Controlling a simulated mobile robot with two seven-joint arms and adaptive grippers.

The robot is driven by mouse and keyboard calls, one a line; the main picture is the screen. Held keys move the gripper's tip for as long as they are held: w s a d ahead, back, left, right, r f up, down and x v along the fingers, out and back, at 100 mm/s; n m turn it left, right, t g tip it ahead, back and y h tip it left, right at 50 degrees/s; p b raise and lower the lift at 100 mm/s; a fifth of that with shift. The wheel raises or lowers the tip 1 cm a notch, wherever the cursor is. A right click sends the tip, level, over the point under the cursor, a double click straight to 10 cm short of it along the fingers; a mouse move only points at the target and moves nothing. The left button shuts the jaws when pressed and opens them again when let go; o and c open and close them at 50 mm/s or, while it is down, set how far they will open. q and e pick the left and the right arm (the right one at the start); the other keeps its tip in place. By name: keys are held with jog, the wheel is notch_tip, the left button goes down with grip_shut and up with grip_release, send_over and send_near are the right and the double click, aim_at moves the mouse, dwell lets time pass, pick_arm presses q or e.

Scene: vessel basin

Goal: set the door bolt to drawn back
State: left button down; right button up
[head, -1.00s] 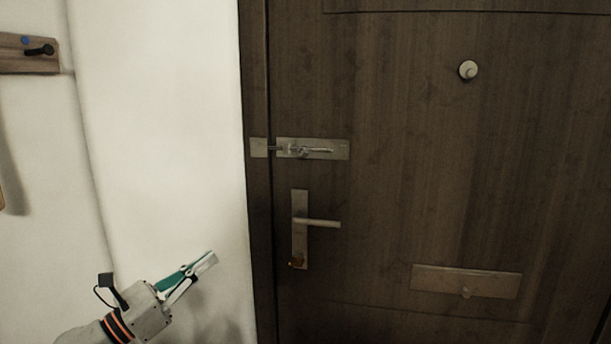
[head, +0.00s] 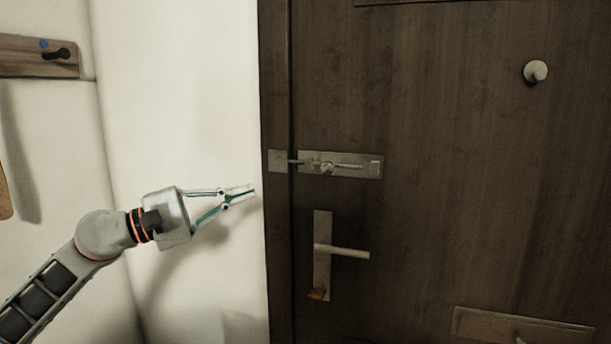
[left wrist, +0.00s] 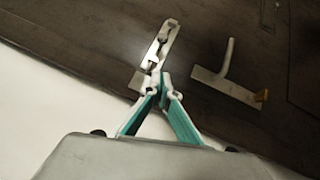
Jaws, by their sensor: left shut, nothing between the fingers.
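The door bolt (head: 338,165) is a metal slide on a plate, mounted on the dark wooden door. Its rod crosses the gap toward a small keeper plate (head: 279,160) on the frame at its left. My left gripper (head: 250,190) is shut and empty, in front of the white wall, left of the keeper and slightly lower. It does not appear to touch the bolt. In the left wrist view the bolt (left wrist: 161,45) shows just beyond the shut fingertips (left wrist: 160,83). My right gripper is not in view.
A lever handle (head: 343,251) on a tall plate is below the bolt. A round knob (head: 535,72) is at the upper right and a letter plate (head: 520,325) at the lower right. A wooden hook rail (head: 38,57) hangs on the left wall.

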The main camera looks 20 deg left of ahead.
pick_arm(q)
jog(key=p, duration=0.4)
send_near(316, 165)
jog(key=x, duration=0.2)
jog(key=shift+w+d, duration=0.3)
jog(key=d+p, duration=0.1)
jog(key=d, duration=0.1)
jog(key=d+p, duration=0.1)
jog(key=d, duration=0.1)
jog(key=shift+w+r, duration=0.1)
jog(key=shift+r, duration=0.1)
